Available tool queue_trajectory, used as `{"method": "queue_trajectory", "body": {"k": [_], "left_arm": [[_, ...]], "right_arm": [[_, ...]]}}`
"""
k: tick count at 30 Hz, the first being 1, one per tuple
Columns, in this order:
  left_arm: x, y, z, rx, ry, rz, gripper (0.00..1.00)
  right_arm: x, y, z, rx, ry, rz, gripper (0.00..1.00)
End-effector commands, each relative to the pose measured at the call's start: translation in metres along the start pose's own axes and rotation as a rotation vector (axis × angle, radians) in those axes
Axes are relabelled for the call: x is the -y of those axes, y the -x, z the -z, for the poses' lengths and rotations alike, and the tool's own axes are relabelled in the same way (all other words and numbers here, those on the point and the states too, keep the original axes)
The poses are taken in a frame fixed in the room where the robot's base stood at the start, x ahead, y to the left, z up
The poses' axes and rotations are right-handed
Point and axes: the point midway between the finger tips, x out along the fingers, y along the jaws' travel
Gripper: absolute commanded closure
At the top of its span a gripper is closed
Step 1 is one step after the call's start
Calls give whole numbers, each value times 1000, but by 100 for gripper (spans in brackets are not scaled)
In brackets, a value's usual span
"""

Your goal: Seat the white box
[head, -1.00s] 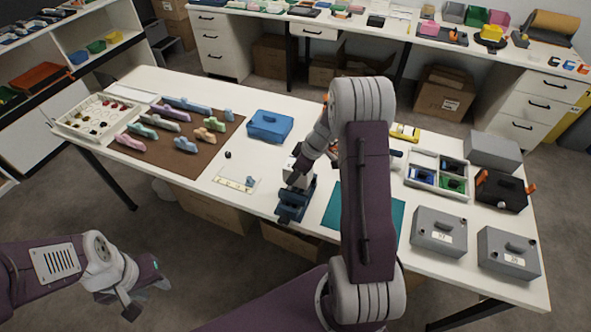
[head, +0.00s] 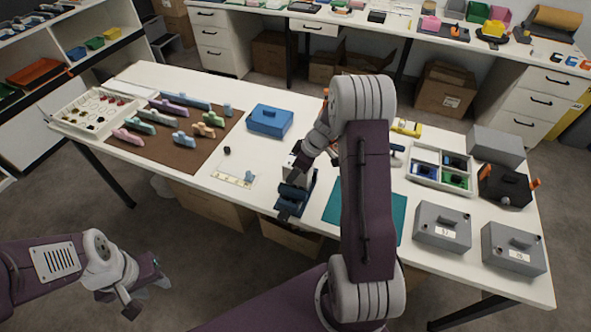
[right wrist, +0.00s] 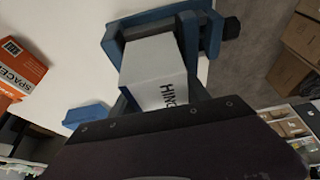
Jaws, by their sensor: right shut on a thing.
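The white box (right wrist: 155,75), with black lettering starting "HIN", is in the right wrist view. My right gripper (right wrist: 165,105) is shut on it. A blue fixture (right wrist: 160,25) with raised side pieces is around the far end of the box; I cannot tell how deep the box sits. In the head view the blue fixture (head: 294,200) stands at the table's front edge, with my right gripper (head: 300,175) over it, and the arm hides most of the box. My left gripper (head: 146,296) is empty and apart in front of the table, its fingers spread.
An orange carton (right wrist: 22,68) shows in the right wrist view.

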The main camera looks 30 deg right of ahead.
Motion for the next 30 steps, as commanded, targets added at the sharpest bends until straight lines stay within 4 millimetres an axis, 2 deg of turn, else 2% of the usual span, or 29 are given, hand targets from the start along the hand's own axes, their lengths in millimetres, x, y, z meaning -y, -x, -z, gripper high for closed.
{"method": "queue_trajectory", "body": {"k": [6,7,9,30], "left_arm": [[0,-8,-1,0,0,0,64],[0,-7,-1,0,0,0,64],[0,-6,-1,0,0,0,64],[0,-6,-1,0,0,0,64]], "right_arm": [[0,-7,-3,0,0,0,91],[0,-5,-2,0,0,0,40],[0,-5,-2,0,0,0,21],[0,-5,-2,0,0,0,20]]}}
